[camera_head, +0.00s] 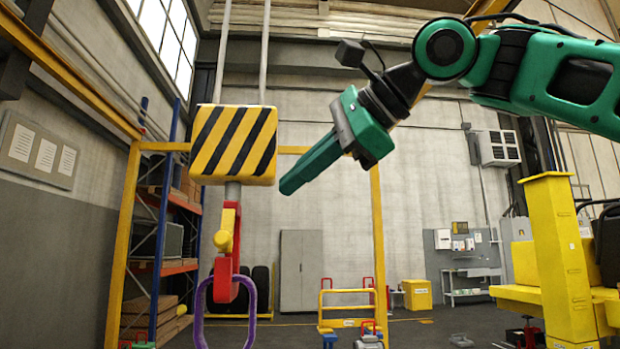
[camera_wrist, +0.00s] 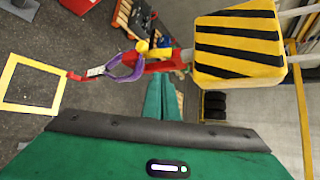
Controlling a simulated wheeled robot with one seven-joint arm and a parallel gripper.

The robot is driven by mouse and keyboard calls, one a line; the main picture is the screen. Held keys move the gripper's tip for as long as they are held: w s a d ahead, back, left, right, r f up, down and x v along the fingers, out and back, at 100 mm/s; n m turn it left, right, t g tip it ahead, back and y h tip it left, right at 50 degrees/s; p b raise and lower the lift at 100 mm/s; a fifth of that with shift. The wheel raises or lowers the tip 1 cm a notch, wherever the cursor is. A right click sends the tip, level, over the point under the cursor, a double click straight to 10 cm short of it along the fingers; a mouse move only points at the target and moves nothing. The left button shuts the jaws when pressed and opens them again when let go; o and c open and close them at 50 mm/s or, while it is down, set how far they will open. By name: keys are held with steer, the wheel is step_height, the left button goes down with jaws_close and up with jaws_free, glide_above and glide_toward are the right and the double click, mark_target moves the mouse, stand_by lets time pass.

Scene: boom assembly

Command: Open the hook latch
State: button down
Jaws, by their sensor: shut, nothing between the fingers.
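The hook block (camera_head: 235,145), yellow with black stripes, hangs left of centre in the head view. Below it hangs the red hook (camera_head: 226,283) with a yellow latch (camera_head: 224,236) on its left side. A purple ring (camera_head: 247,335) hangs at the hook's lower end. My gripper (camera_head: 284,188) is shut and empty, to the right of the block and above the hook, apart from both, pointing down-left. In the wrist view the green fingers (camera_wrist: 163,80) point up towards the red hook (camera_wrist: 168,63), with the purple ring (camera_wrist: 124,66) to its left and the striped block (camera_wrist: 237,46) to its right.
A yellow frame (camera_head: 376,230) stands behind the hook. A blue and orange shelf (camera_head: 170,235) stands at the left. A yellow post (camera_head: 558,255) rises at the right. The air between my gripper and the hook looks clear.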

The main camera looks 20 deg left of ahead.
steer(key=shift+v, duration=0.9)
steer(key=shift+f, duration=0.1)
